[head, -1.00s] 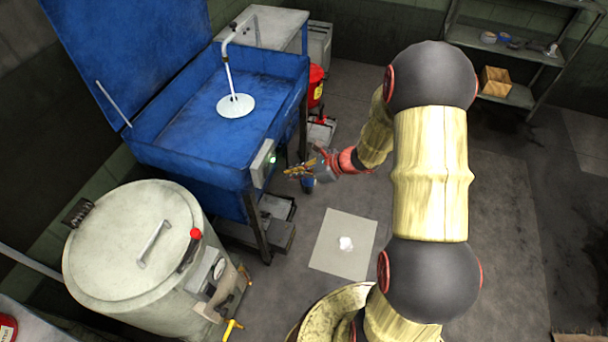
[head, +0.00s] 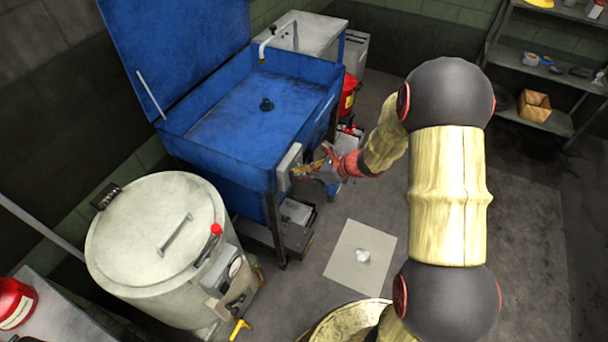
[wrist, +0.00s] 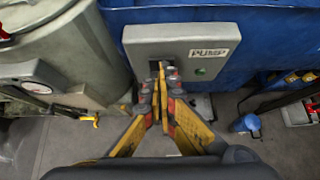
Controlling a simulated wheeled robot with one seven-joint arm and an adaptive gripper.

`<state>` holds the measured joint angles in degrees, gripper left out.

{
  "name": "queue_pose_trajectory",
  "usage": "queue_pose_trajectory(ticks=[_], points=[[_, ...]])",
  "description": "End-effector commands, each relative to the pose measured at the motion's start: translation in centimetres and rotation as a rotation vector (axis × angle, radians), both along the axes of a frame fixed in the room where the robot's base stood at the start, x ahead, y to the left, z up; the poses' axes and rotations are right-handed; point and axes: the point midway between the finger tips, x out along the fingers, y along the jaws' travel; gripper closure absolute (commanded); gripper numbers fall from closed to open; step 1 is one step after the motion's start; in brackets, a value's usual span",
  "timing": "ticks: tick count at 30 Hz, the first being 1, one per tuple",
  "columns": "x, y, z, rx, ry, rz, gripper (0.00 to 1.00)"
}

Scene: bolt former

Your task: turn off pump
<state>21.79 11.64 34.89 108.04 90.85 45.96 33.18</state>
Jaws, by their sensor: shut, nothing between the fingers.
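The grey pump control box (head: 288,167) is on the front of the blue parts washer (head: 225,160). In the wrist view the box (wrist: 150,42) carries a PUMP label (wrist: 208,53), a small green indicator (wrist: 200,71) that looks dim, and a dark switch partly hidden by my fingertips. My gripper (wrist: 160,75) is shut and empty, with its tips at the switch; I cannot tell whether they touch it. In the head view my gripper (head: 308,170) is right beside the box. The faucet (head: 268,45) shows no water, and the dark drain (head: 266,104) is visible in the basin.
A round pale tank (head: 155,245) with a red-knobbed lever stands left of the washer. A red can (head: 348,95) is behind it. A pale sheet (head: 345,270) lies on the floor. Shelves (head: 545,60) stand at the back right; the floor between is mostly open.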

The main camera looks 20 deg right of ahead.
Motion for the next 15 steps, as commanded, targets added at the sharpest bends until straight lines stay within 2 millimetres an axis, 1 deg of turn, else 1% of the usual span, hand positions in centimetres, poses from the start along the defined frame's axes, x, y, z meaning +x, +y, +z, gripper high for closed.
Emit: queue_pose_trajectory(ticks=[7, 15], points=[[-0.1, -0.1, -0.1, 0.0, 0.002, -0.001, 1.0], [-0.1, -0.1, 1.0, 0.0, 0.002, -0.001, 1.0]])
